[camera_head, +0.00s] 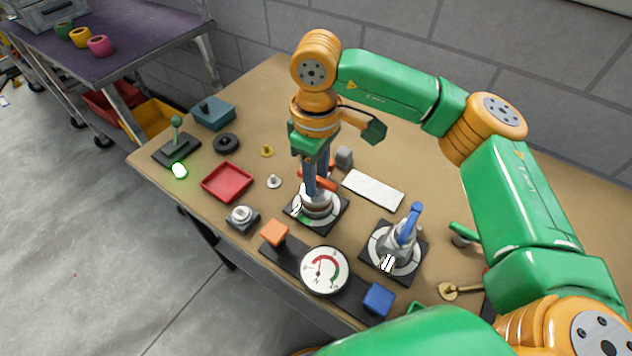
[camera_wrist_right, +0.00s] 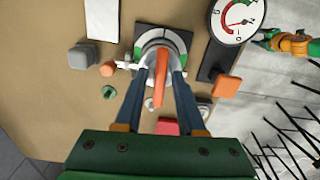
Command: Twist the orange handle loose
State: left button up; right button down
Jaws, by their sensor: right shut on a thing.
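The orange handle (camera_head: 325,181) sits on a round grey valve body with a dial plate (camera_head: 335,217) at the middle of the table. In the right wrist view the handle (camera_wrist_right: 160,78) stands out toward the camera as a long orange bar. My right gripper (camera_head: 313,190) comes down from above and is shut on the handle, with one blue-grey finger on either side of it (camera_wrist_right: 164,72). The fingers hide part of the handle and valve in the head view.
A blue-handled valve (camera_head: 409,226) stands to the right. A round gauge (camera_head: 325,271) lies in front, between an orange block (camera_head: 274,233) and a blue block (camera_head: 378,299). A red tray (camera_head: 227,181) is to the left, and a white plate (camera_head: 373,189) lies behind.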

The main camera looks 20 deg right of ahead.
jog(key=c, duration=0.8)
grip_release()
notch_tip(320, 180, up, 8)
jog(key=p, duration=0.6)
jog(key=shift+f, duration=0.25)
